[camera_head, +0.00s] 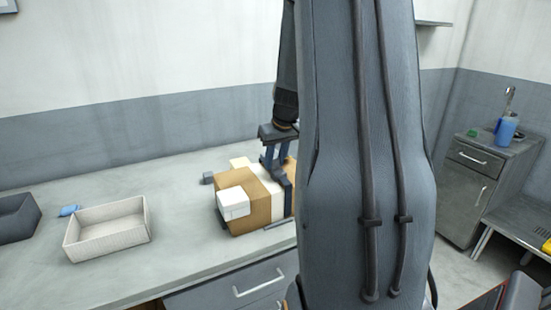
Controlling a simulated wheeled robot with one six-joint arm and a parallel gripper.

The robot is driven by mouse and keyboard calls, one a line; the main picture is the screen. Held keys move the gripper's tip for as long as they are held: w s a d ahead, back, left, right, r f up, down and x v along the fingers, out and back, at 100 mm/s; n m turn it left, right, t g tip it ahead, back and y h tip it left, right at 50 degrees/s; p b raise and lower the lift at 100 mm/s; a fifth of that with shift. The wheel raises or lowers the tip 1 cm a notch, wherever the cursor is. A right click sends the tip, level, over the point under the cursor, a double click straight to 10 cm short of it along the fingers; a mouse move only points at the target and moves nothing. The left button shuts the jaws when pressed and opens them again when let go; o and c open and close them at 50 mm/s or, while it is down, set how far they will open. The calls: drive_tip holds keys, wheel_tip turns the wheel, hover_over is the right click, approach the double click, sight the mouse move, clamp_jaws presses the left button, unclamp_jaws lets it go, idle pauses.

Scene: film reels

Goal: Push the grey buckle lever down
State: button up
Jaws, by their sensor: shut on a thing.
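A tan and white case (262,204) sits on the grey worktop. My gripper (275,167) points down at its top right part, with its fingers close together. The fingers are shut on a dark grey piece (287,193) that runs over the case's top edge and down its front; it looks like the buckle lever. My own arm hides the right end of the case and part of this piece, so the lever's exact angle cannot be told.
A white block (233,203) sits at the case's left front, and a small grey block (208,178) is at its back left. Left on the worktop (180,235) are a pale open tray (107,241), a blue item (69,210) and a dark bin (15,222). Free worktop lies between tray and case.

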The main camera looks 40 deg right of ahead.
drive_tip(key=shift+w+r+g+p, duration=0.3)
drive_tip(key=shift+g+p, duration=0.4)
drive_tip(key=shift+p, duration=1.25)
drive_tip(key=shift+w+d+f+g+y+p, duration=0.1)
drive_tip(key=shift+w+f+g+y+p, duration=0.15)
drive_tip(key=shift+g+p, duration=0.3)
drive_tip(key=shift+w+d+f+g+y+p, duration=0.1)
drive_tip(key=shift+w+f+g+y+p, duration=0.15)
drive_tip(key=shift+g, duration=0.5)
drive_tip(key=shift+s+r, duration=0.1)
drive_tip(key=o, duration=1)
drive_tip(key=shift+o, duration=0.2)
wheel_tip(320, 180, up, 8)
drive_tip(key=b, duration=0.2)
drive_tip(key=shift+b, duration=0.3)
drive_tip(key=shift+a, duration=0.15)
